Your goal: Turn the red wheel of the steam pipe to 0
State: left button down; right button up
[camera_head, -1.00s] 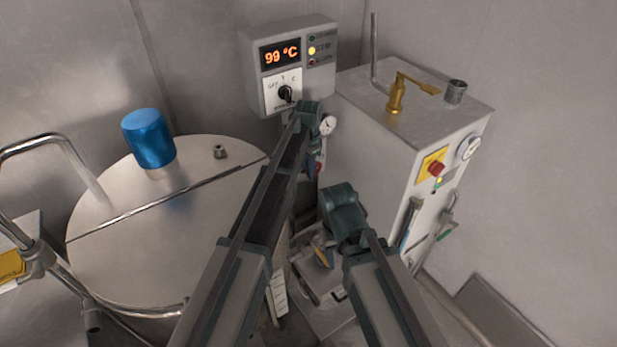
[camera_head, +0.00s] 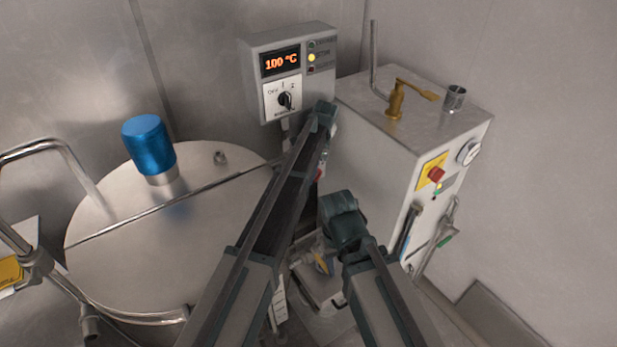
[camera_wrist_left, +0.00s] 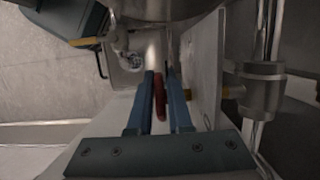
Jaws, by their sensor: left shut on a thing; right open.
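The red wheel (camera_wrist_left: 160,97) shows edge-on between the two blue fingers of my left gripper (camera_wrist_left: 160,78) in the left wrist view. The fingers are shut on it. In the head view only a small red part (camera_head: 320,172) shows beside my left forearm, which hides most of the wheel and the steam pipe. Any scale or number at the wheel is not readable. My right gripper (camera_head: 321,262) is low in the middle of the head view, open, below the left arm's end and apart from the wheel.
A control box (camera_head: 291,72) on the wall reads 100 °C. A large round metal vessel (camera_head: 120,255) with a blue cap (camera_head: 148,143) stands at the left. A grey cabinet (camera_head: 375,165) with a brass valve (camera_head: 396,98) stands close at the right of my arms.

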pick_arm(q)
jog(key=shift+w+d+y, duration=0.15)
jog(key=shift+w+y, duration=0.05)
jog(key=shift+y, duration=0.1)
jog(key=shift+s+r+g, duration=0.1)
jog(key=shift+s+g, duration=0.1)
jog(key=shift+g, duration=0.1)
jog(key=c, duration=1.1)
grip_release()
jog(key=shift+r, duration=0.1)
jog(key=p+v, duration=1.2)
jog(key=v, duration=0.1)
jog(key=shift+w+d+r, duration=0.15)
jog(key=shift+d+r, duration=0.05)
jog(key=shift+d, duration=0.1)
